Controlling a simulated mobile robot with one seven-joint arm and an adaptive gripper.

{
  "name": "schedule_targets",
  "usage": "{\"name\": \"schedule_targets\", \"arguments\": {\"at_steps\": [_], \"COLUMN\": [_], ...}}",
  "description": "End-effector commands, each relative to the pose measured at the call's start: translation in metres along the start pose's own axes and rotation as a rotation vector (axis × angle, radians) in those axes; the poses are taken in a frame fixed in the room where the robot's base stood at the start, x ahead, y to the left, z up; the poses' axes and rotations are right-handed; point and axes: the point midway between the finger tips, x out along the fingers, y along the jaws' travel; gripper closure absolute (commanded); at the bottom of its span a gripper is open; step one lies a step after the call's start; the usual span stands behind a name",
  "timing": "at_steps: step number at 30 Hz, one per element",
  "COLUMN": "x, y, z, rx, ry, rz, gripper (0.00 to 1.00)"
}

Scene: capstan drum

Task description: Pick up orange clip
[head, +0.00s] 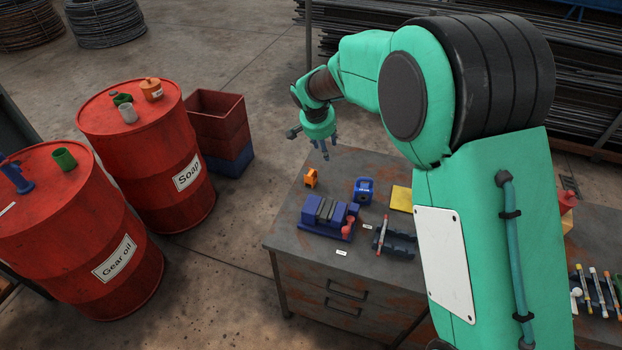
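The orange clip (311,178) appears as a small upright orange piece near the far left corner of the workbench (285,225). A dark opening shows in its side. My gripper (324,150) hangs above the bench's far edge, pointing down, a little above and to the right of the orange clip in the picture. Its thin blue-grey fingers look spread apart, with nothing between them. It is apart from the clip. The height of the fingers over the bench is hard to judge.
A blue vise (325,214) and a blue block-like item (364,190) stand close to the clip. A dark rack (393,240) and a yellow pad (401,198) lie further right. Red drums (150,150) and stacked crates (217,120) stand left of the bench.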

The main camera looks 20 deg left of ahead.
Motion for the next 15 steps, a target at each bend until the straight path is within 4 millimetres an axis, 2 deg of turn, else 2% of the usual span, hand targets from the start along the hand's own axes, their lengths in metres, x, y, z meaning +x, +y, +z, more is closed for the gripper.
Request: {"name": "schedule_targets", "arguments": {"at_steps": [1,6,9,15], "x": [0.015,0.049,0.061,0.068], "y": [-0.016,-0.053,-0.066,-0.075], "z": [0.007,0.023,0.029,0.033], "rx": [-0.005,-0.002,0.000,0.003], "ry": [-0.002,0.000,0.000,0.002], "rz": [0.002,0.002,0.002,0.000], "gripper": [0.57,0.57,0.57,0.57]}}
